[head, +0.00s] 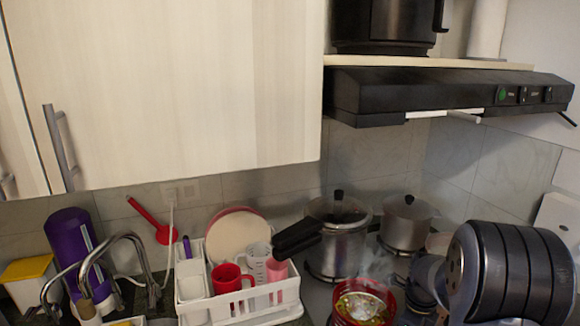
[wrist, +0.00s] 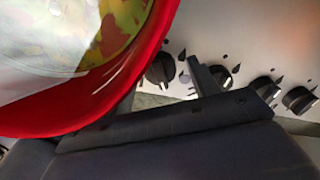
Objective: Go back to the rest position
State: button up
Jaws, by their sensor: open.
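My gripper (wrist: 163,77) shows along the bottom of the wrist view, with its two dark fingers apart and nothing visible between them. It is close to a red pot (wrist: 165,35) that fills the upper left of that view. Whether a finger touches the pot, I cannot tell. In the head view the red pot (head: 340,318) stands at the bottom edge, right of centre, with yellow-green food inside and steam above. I cannot make out my gripper clearly in the head view. A dark ribbed shape at the lower right there hides part of the counter.
A white dish rack (head: 222,307) holds cups and plates left of the red pot. Steel pots (head: 335,245) stand behind it. A black range hood (head: 440,92) hangs above. Stove knobs (wrist: 225,78) line the panel in the wrist view. A purple container (head: 68,240) stands far left.

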notch_tip(320, 180, up, 10)
notch_tip(320, 180, down, 10)
jog(key=shift+f, duration=0.25)
jog(key=shift+r+n, duration=0.1)
jog(key=shift+n, duration=0.3)
jog(key=n+p, duration=0.1)
jog(key=n, duration=0.3)
jog(key=n+p, duration=0.1)
jog(key=n, duration=0.3)
jog(key=shift+r+p, duration=0.1)
jog(key=shift+p, duration=0.25)
jog(key=shift+r+n, duration=0.15)
jog(key=shift+n, duration=0.15)
notch_tip(320, 180, up, 6)
jog(key=shift+f+b, duration=0.25)
jog(key=shift+b, duration=0.15)
jog(key=shift+r, duration=0.15)
jog(key=shift+r, duration=0.15)
